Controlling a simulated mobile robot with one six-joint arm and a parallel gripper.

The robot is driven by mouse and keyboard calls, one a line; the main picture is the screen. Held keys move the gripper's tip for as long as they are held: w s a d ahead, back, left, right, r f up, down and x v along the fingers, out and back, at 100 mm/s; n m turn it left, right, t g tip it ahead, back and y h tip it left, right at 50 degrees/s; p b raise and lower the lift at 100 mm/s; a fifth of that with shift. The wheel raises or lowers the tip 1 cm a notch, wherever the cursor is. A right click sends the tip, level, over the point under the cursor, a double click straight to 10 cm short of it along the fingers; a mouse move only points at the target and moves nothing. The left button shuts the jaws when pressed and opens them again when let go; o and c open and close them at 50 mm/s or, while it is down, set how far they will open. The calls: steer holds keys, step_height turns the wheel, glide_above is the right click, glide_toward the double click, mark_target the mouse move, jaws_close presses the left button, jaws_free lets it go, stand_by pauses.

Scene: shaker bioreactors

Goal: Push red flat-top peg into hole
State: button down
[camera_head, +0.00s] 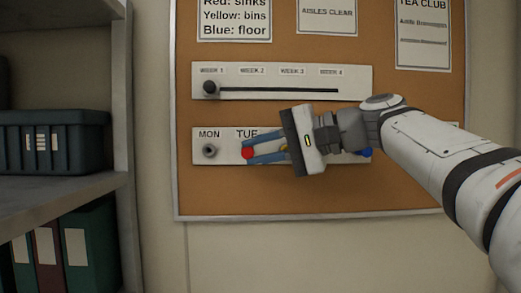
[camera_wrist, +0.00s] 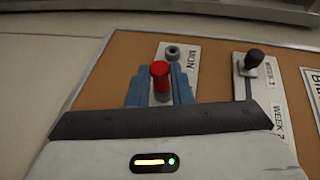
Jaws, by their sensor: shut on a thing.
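The red flat-top peg (camera_head: 247,153) is between the fingertips of my gripper (camera_head: 248,152), in front of the day board near the TUE label. In the wrist view the red peg (camera_wrist: 160,78) stands out between the two blue-grey fingers of my gripper (camera_wrist: 160,88), which is shut on it. The hole with a grey rim (camera_head: 209,151) is under the MON label, left of the peg, and looks empty. It also shows in the wrist view (camera_wrist: 173,52), just beyond the peg. Whether the peg's lower end sits in a hole is hidden.
The day board (camera_head: 228,133) is fixed to a cork board (camera_head: 300,201). A blue peg (camera_head: 366,152) is at its right, partly behind my arm. Above is a week slider with a dark knob (camera_head: 210,88). A shelf (camera_head: 62,185) stands at the left.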

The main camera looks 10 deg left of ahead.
steer(key=shift+w+a, duration=0.1)
steer(key=shift+w, duration=0.35)
stand_by(0.5)
steer(key=c, duration=1.2)
jaws_free()
steer(key=b+v, duration=0.1)
steer(key=v, duration=0.6)
steer(key=shift+d, duration=0.4)
